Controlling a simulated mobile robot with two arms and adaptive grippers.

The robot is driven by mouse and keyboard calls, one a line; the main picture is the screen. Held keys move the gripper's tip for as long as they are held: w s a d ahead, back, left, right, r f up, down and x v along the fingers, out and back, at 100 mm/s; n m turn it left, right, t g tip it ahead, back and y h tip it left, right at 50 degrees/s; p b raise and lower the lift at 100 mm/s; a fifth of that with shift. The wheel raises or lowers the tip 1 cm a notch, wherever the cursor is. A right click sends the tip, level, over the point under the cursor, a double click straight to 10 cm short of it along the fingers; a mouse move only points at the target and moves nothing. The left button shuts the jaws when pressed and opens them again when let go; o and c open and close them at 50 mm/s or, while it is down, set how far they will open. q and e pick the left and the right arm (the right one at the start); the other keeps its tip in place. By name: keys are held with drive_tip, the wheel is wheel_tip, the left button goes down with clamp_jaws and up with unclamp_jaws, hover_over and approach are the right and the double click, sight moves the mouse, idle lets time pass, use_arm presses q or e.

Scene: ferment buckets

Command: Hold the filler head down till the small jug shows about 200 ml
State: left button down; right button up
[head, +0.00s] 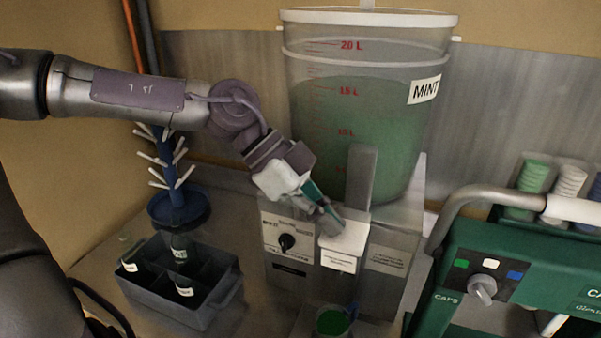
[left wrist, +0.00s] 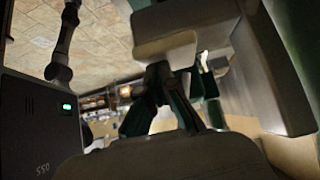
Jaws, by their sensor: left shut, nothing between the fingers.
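My left gripper (head: 328,222) is shut with nothing held. Its fingertips are at the top of the white filler head (head: 343,247), seemingly touching it; pressing depth cannot be told. Its dark fingers (left wrist: 168,95) also show in the left wrist view. The small jug (head: 333,322) stands below the filler head at the bottom edge of the head view, with green liquid in it. Its scale cannot be read, and its lower part is cut off. The bucket marked MINT (head: 365,110) holds green liquid behind the filler. My right gripper is out of view.
A dark bottle crate (head: 205,318) with several bottles stands left of the filler box with its black knob (head: 287,242). A blue drying rack (head: 178,207) stands behind the crate. A green capping machine (head: 500,262) with a curved lever stands close on the right.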

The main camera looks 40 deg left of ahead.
use_arm(q)
drive_tip(key=b+v, duration=0.1)
drive_tip(key=v, duration=0.7)
drive_tip(key=shift+w+a+f, duration=0.2)
drive_tip(key=shift+a, duration=0.25)
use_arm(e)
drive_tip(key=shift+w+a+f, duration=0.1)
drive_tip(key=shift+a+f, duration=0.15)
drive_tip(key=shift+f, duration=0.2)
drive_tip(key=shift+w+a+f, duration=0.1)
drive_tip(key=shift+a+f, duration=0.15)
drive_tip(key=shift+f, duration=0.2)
use_arm(q)
drive_tip(key=shift+w+a, duration=0.1)
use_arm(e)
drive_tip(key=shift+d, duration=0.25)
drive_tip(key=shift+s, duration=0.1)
